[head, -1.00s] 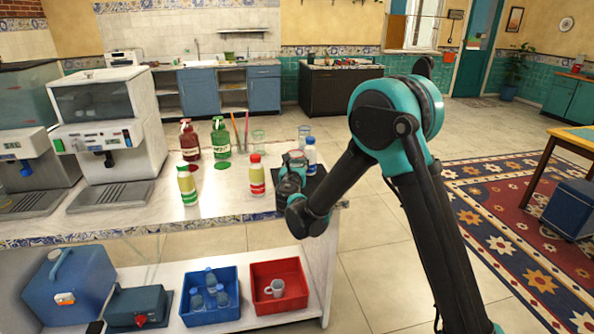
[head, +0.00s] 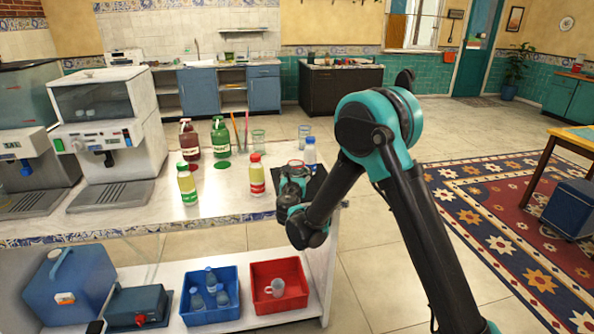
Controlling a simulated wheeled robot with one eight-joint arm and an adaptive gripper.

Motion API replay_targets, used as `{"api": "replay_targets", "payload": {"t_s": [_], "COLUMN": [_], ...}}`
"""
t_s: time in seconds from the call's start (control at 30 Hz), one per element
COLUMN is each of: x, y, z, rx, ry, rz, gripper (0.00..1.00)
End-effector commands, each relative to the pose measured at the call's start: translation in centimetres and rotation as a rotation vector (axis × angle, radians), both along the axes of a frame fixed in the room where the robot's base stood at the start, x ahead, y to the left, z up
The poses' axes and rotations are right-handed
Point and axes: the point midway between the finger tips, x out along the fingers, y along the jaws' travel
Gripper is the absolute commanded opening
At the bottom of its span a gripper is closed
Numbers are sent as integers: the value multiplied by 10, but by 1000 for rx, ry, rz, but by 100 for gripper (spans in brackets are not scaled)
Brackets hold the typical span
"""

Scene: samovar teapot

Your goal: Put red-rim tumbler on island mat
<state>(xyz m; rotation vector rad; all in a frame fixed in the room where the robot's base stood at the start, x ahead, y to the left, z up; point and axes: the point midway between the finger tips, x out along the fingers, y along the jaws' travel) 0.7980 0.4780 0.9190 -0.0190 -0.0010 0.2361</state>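A clear tumbler with a red rim (head: 296,163) is at the right end of the near counter, directly behind my gripper. My gripper (head: 292,182) is at the tumbler and hides its lower part. The fingers are small and overlap the glass, so I cannot tell whether they are closed on it or whether its base touches anything. A dark mat (head: 316,183) lies on the counter's right end, partly covered by my arm. I cannot tell whether this is the island mat. A dark island (head: 340,92) stands in the background with small items on top.
A white-capped bottle (head: 310,153) stands close behind my gripper. A red-capped bottle (head: 257,176) and a green-capped bottle (head: 187,185) stand to its left. Two clear glasses (head: 258,136) (head: 304,134) stand farther back. Blue (head: 232,315) and red (head: 304,306) bins sit on the lower shelf.

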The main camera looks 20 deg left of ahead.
Motion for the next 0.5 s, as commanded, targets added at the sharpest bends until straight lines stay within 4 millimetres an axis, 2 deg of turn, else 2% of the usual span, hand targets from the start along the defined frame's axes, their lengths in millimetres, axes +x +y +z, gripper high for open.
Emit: {"api": "replay_targets", "payload": {"t_s": [0.37, 0.5], "x": [0, -17], "y": [0, -4], "z": [3, 3], "rx": [0, 0], "ry": [0, 0], "rz": [0, 1], "gripper": [66, 66]}}
